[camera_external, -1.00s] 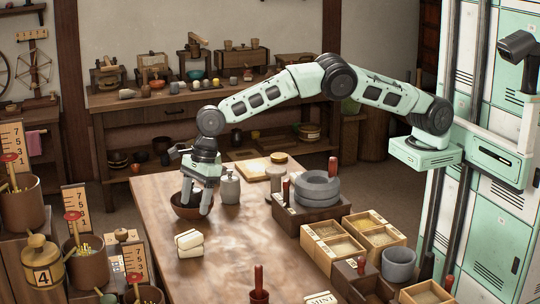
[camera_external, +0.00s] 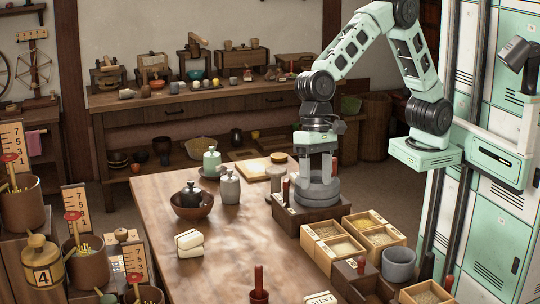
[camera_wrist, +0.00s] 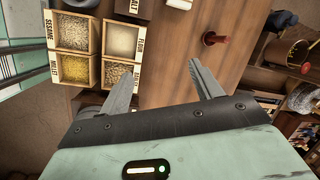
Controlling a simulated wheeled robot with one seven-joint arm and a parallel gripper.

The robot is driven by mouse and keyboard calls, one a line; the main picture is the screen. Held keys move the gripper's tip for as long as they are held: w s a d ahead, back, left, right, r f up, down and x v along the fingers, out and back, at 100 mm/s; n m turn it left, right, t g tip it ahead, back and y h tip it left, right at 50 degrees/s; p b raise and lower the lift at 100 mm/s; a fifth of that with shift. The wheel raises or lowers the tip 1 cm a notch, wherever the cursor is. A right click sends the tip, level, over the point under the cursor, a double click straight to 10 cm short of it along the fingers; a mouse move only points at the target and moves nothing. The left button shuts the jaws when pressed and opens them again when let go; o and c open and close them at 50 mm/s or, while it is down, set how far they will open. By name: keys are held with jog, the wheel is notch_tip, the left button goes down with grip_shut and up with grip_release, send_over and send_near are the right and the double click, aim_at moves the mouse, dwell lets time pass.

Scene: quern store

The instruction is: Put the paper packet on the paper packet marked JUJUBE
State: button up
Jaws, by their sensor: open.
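Two pale cream paper packets lie one on top of the other on the left part of the table, the upper packet (camera_external: 189,238) resting on the lower packet (camera_external: 190,252). No JUJUBE lettering is readable on either. My gripper (camera_external: 317,178) is open, fingers down, over the round grey stones at the table's right back, well away from the packets. In the wrist view my gripper (camera_wrist: 165,85) has its two fingers apart with only wooden surface visible between them. The packet pair is not in the wrist view.
Grey stones (camera_external: 317,192) sit on a dark box. Grain boxes (camera_external: 334,247) line the right side. The middle of the table is clear.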

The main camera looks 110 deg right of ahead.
jog(key=s+a+n+g, duration=0.1)
jog(key=s+a+n, duration=0.2)
jog(key=s+n, duration=0.8)
jog(key=s+d+f+n+h, duration=0.1)
jog(key=s+n, duration=0.3)
jog(key=s, duration=0.6)
jog(key=s+d+f+n+h, duration=0.1)
jog(key=s+d+n, duration=0.2)
jog(key=s, duration=0.8)
jog(key=shift+n, duration=1.2)
